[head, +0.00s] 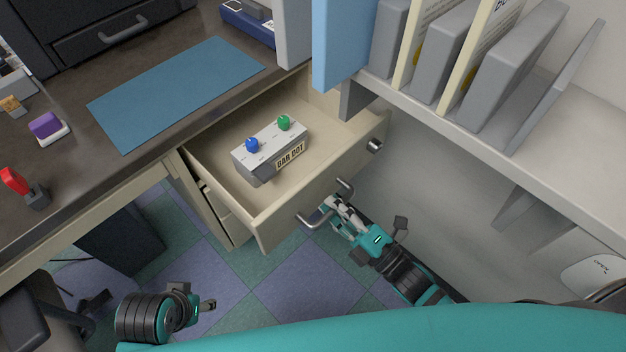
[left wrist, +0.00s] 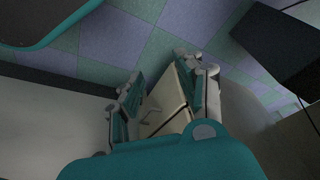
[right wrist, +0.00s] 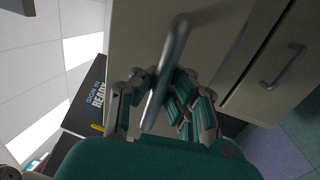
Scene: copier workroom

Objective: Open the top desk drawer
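The top desk drawer (head: 330,185) is pulled well out from under the desktop, its inside showing in the head view.
The desktop (head: 75,185) holds a blue mat (head: 175,90), a red-handled stamp (head: 18,183) and a purple item (head: 46,125). A shelf (head: 430,125) with upright binders is at right. A dark chair (head: 40,315) is at lower left. Tiled floor is open below the drawer.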

